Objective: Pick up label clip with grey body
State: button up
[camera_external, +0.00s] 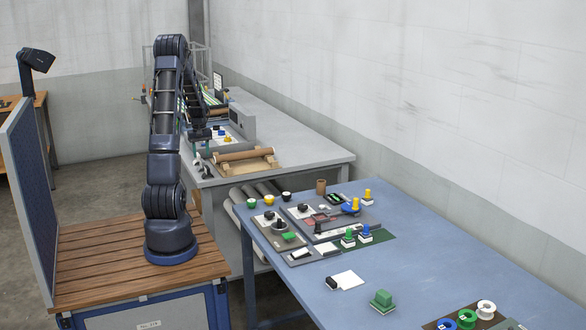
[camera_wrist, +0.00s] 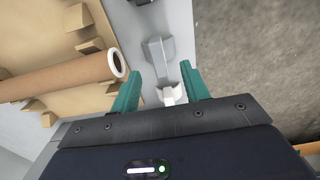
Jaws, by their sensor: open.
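In the wrist view, a grey clip-like piece (camera_wrist: 159,56) lies on the light grey bench top, just beyond my fingertips; it looks like the label clip with grey body. A white clip-like piece (camera_wrist: 171,94) lies closer, in the gap between my fingers, its lower part hidden by my gripper's housing. My gripper (camera_wrist: 159,85) has two teal fingers, spread apart, with nothing visibly clamped.
A brown roll (camera_wrist: 60,77) on a wooden cradle lies left of my fingers in the wrist view; it also shows in the external view (camera_external: 244,154). The bench edge and floor (camera_wrist: 250,50) are close on the right. A blue table (camera_external: 420,275) holds several stamps and spools.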

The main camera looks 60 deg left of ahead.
aim_at(202, 160)
jog(key=shift+d+f, duration=0.2)
jog(key=shift+f, duration=2.5)
grip_shut()
